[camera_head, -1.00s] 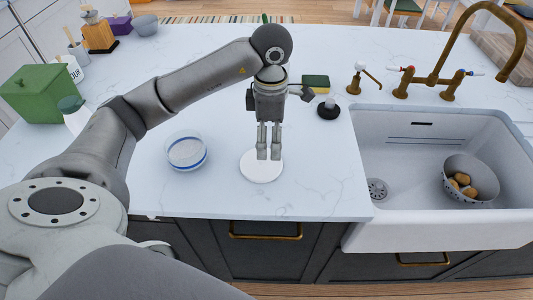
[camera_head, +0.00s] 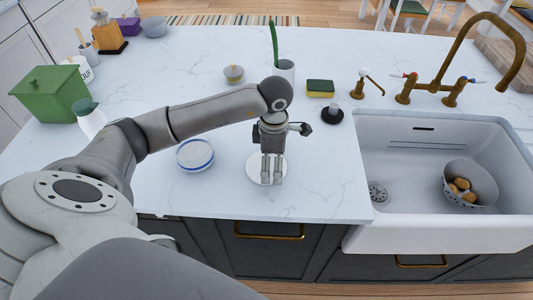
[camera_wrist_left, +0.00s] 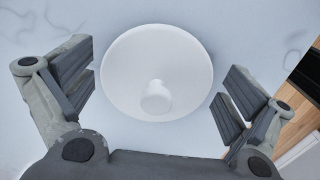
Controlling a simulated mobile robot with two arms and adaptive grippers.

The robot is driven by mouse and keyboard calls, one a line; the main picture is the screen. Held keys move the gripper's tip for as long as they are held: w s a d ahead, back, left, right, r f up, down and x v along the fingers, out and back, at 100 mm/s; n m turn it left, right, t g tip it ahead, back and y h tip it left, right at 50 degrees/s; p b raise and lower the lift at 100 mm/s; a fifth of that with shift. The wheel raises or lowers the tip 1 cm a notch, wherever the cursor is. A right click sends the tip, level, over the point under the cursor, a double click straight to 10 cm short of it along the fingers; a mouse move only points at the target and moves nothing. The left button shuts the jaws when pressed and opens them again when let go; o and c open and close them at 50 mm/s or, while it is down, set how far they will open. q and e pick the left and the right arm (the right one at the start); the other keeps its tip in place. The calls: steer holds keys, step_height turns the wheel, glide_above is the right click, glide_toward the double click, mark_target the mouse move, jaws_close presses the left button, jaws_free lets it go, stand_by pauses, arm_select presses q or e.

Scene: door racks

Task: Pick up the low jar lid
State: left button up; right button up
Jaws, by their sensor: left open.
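The low jar lid (camera_head: 253,168) is a flat white disc lying on the counter near its front edge. In the left wrist view the lid (camera_wrist_left: 140,50) shows a round knob (camera_wrist_left: 156,98) facing the camera. My left gripper (camera_head: 272,182) is open and points down over the lid, hiding part of it in the head view. In the left wrist view its fingers are spread on both sides of the lid and nothing is held. A low glass jar with a blue band (camera_head: 195,155) stands open to the left of the lid. My right gripper is not in view.
A white sink (camera_head: 415,180) with a colander (camera_head: 482,182) is to the right. A sponge (camera_head: 320,88), a small lidded pot (camera_head: 234,74) and a cup (camera_head: 284,70) stand farther back. A green box (camera_head: 48,95) is at the left. The counter around the lid is clear.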

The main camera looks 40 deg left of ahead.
arm_select(q)
steer(key=shift+s+r, duration=0.1)
steer(key=c, duration=1)
steer(key=shift+s+d, duration=0.1)
steer(key=shift+s, duration=0.1)
steer(key=c, duration=0.4)
steer(key=shift+c, duration=0.7)
